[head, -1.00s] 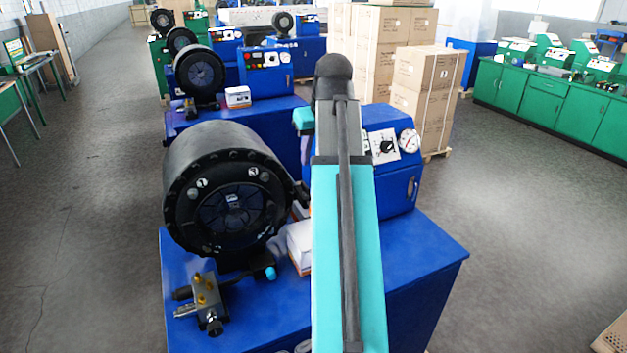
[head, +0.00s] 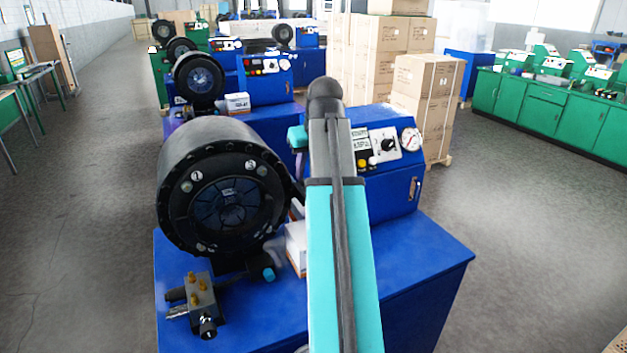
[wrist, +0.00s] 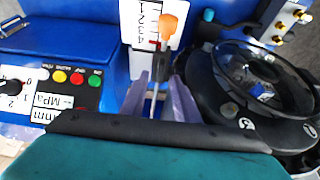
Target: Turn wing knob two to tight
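The nearest crimper's black round head (head: 215,150) stands on a blue bench, with small numbered discs on its face (head: 251,165). In the wrist view the black ring (wrist: 212,85) is at the right, with a disc (wrist: 245,123) that seems to read 2. I cannot clearly make out a wing knob or its setting. My gripper's pale purple fingers (wrist: 160,98) are apart in the wrist view. A thin grey stem with an orange end (wrist: 172,25) shows between them, with no clear contact. In the head view my arm hides the gripper.
A blue control box with buttons, a dial and a gauge (head: 410,139) stands right of the head. A white scale card (wrist: 148,22) lies beyond the fingers. A valve block with brass fittings (head: 201,290) and white boxes (head: 295,245) sit on the bench (head: 425,262).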

